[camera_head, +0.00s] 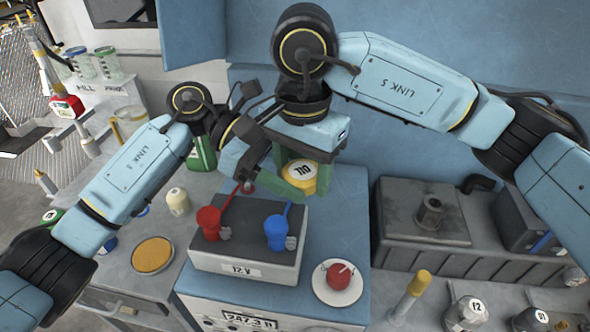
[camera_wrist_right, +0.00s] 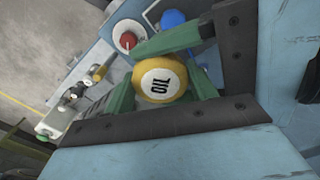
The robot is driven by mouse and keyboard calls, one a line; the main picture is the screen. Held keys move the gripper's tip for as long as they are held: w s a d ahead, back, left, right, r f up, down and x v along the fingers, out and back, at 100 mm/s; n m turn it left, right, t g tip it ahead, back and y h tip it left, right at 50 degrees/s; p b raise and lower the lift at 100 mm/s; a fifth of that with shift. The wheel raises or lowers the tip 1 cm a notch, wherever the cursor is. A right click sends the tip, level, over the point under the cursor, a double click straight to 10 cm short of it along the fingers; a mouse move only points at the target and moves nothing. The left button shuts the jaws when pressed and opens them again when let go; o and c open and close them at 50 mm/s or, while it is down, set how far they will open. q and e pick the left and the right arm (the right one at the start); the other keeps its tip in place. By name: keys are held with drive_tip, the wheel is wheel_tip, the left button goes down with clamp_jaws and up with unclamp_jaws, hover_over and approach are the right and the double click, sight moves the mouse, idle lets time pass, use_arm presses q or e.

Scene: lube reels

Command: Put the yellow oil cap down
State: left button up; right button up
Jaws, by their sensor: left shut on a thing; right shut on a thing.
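The yellow oil cap (camera_head: 302,180), round with a white top marked OIL, is held in the air above the back of the grey 12 V box. It also shows in the right wrist view (camera_wrist_right: 162,79). My right gripper (camera_head: 304,172) comes down from above with its green fingers shut on either side of the cap. My left gripper (camera_head: 290,184) reaches in from the left, and its green fingers also close on the cap. The arms and fingers hide part of the cap's sides.
The grey 12 V box (camera_head: 243,268) has a red terminal (camera_head: 209,222) and a blue one (camera_head: 276,232) on top. A white saucer with a red cap (camera_head: 338,276) lies right of it. An orange disc (camera_head: 152,254) lies left. Some blue surface beside the box is clear.

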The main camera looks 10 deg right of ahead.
drive_tip(key=o, duration=1)
drive_tip(key=shift+s+a, duration=0.15)
drive_tip(key=shift+c, duration=0.2)
drive_tip(key=shift+o, duration=0.5)
